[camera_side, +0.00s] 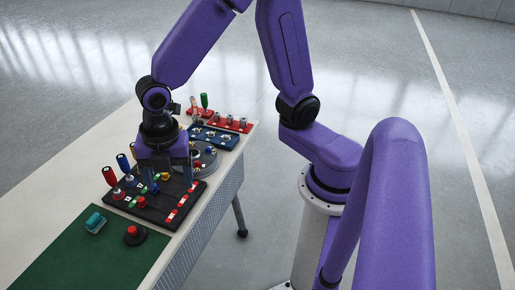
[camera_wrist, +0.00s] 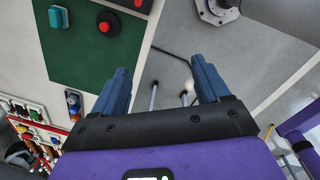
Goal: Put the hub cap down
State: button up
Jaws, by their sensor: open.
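My gripper (camera_side: 162,180) is over the black tool board (camera_side: 150,212) on the bench in the side view, fingers pointing down. In the wrist view its two blue fingers (camera_wrist: 163,88) are wide apart, with nothing between them but floor and bench legs beyond. I cannot pick out the hub cap with certainty. A round grey piece (camera_side: 213,162) with small coloured parts on it sits on the bench just behind my gripper, partly hidden by it. A red-topped round knob on a dark base (camera_side: 133,233) stands on the green mat; it also shows in the wrist view (camera_wrist: 107,24).
A teal block (camera_side: 95,223) lies on the green mat (camera_side: 70,262) near the knob. Screwdrivers with red and blue handles (camera_side: 109,178) stand upright at the board's left. A blue tray (camera_side: 215,137) and red racks (camera_side: 232,124) are farther back. The bench's left side is clear.

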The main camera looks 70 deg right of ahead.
jog(key=s+d+r+m, duration=0.2)
jog(key=s+d+m, duration=0.3)
jog(key=s, duration=0.3)
jog(key=s+d+r+m, duration=0.2)
jog(key=s+d+m, duration=0.3)
jog(key=s, duration=0.3)
jog(key=shift+d+m+g, duration=0.35)
jog(key=shift+m+g, duration=0.05)
jog(key=shift+m, duration=0.3)
